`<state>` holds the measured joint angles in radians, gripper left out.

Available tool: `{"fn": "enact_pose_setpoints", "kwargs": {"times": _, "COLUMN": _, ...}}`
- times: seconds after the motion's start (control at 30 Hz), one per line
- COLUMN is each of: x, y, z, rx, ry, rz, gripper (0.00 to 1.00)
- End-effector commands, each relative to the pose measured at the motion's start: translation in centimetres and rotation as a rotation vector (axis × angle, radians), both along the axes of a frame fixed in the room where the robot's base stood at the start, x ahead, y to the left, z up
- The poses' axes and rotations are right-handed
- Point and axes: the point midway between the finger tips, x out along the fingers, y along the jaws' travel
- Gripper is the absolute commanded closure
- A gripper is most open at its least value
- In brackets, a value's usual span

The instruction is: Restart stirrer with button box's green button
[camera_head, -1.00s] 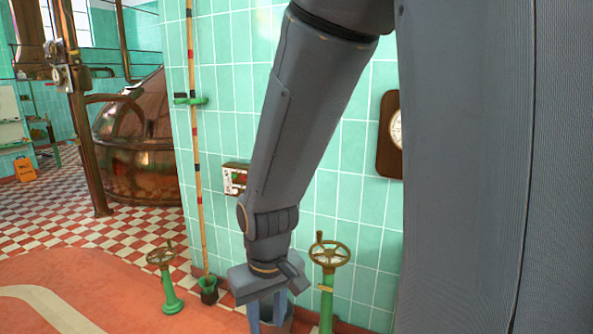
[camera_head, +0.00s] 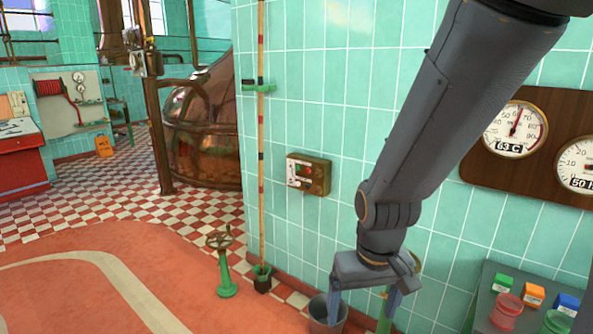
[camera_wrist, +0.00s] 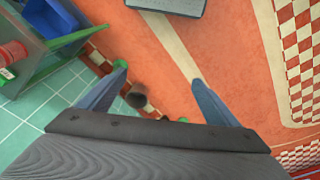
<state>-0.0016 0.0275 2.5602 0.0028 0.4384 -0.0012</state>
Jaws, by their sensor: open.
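The button box (camera_head: 308,174) is a small brownish box on the green tiled wall, left of my arm in the head view. The wrist view also shows the open fingers (camera_wrist: 158,80), pointing over the floor. The button box does not show in the wrist view. The stirrer cannot be made out.
A copper kettle (camera_head: 203,130) stands behind the wall's left edge. A striped pole (camera_head: 261,130) and a green valve stand (camera_head: 224,270) are left of the box. A grey bucket (camera_head: 326,313) is near my gripper. Dials (camera_head: 517,127) hang at right. Red floor is open at left.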

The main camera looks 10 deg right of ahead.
Motion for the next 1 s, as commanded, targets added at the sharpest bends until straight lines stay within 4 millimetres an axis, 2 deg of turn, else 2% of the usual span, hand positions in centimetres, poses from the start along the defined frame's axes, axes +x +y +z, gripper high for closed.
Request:
{"fn": "enact_pose_setpoints", "kwargs": {"times": 0.17, "x": 0.01, "y": 0.0, "z": 0.0, "rx": 0.0, "ry": 0.0, "rz": 0.0, "gripper": 0.17}}
{"fn": "enact_pose_setpoints", "kwargs": {"times": 0.6, "x": 0.01, "y": 0.0, "z": 0.0, "rx": 0.0, "ry": 0.0, "rz": 0.0, "gripper": 0.92}}
{"fn": "enact_pose_setpoints", "kwargs": {"times": 0.67, "x": 0.01, "y": 0.0, "z": 0.0, "rx": 0.0, "ry": 0.0, "rz": 0.0, "gripper": 1.0}}
{"fn": "enact_pose_setpoints", "kwargs": {"times": 1.0, "x": 0.01, "y": 0.0, "z": 0.0, "rx": 0.0, "ry": 0.0, "rz": 0.0, "gripper": 1.0}}
